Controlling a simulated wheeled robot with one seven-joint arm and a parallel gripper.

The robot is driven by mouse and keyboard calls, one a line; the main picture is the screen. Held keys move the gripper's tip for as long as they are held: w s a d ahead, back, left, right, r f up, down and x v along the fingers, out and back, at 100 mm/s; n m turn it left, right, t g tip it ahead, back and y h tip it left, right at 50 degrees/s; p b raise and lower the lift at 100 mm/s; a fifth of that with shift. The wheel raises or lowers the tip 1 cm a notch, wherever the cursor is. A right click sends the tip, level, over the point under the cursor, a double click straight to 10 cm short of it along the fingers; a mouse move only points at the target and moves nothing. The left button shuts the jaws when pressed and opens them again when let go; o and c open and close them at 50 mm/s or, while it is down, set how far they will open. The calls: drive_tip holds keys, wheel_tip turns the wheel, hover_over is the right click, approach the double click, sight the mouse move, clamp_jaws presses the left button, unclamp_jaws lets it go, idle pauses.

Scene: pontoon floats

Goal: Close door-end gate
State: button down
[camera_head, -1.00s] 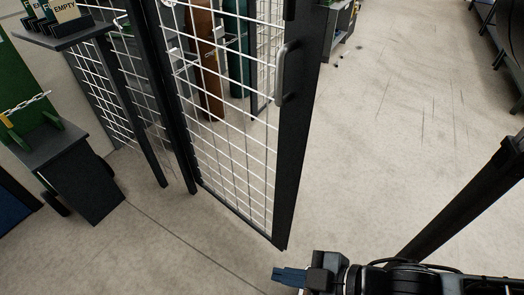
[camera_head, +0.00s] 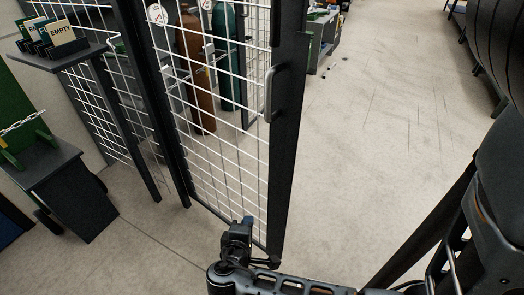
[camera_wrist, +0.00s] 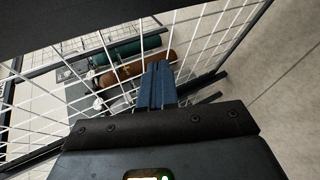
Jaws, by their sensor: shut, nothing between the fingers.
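The gate (camera_head: 288,130) is a dark-framed leaf with white wire mesh. It stands swung out from the cage, with a grey pull handle (camera_head: 269,94) on its free-edge post. My gripper (camera_head: 247,220) is in front of the lower part of the gate mesh, near the free edge. In the wrist view its blue fingers (camera_wrist: 157,88) are together and empty, pointing at the mesh (camera_wrist: 215,45). I cannot tell whether they touch it.
Brown and green gas cylinders (camera_head: 195,80) stand behind the mesh. A shelf with "EMPTY" tags (camera_head: 66,58) and a green-backed cart (camera_head: 45,165) are at left. Open floor (camera_head: 390,110) lies to the right. Benches line the far right.

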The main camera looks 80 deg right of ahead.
drive_tip(key=w+d+r+m+g+h, duration=0.2)
drive_tip(key=w+d+r+g+h, duration=0.15)
drive_tip(key=r, duration=0.25)
drive_tip(key=m+g+p, duration=0.1)
drive_tip(key=m+g, duration=0.3)
drive_tip(key=g, duration=0.1)
approach(269, 147)
drive_tip(key=shift+t+h, duration=0.25)
drive_tip(key=p+x, duration=0.3)
drive_tip(key=x, duration=0.3)
drive_tip(key=shift+s+d, duration=0.3)
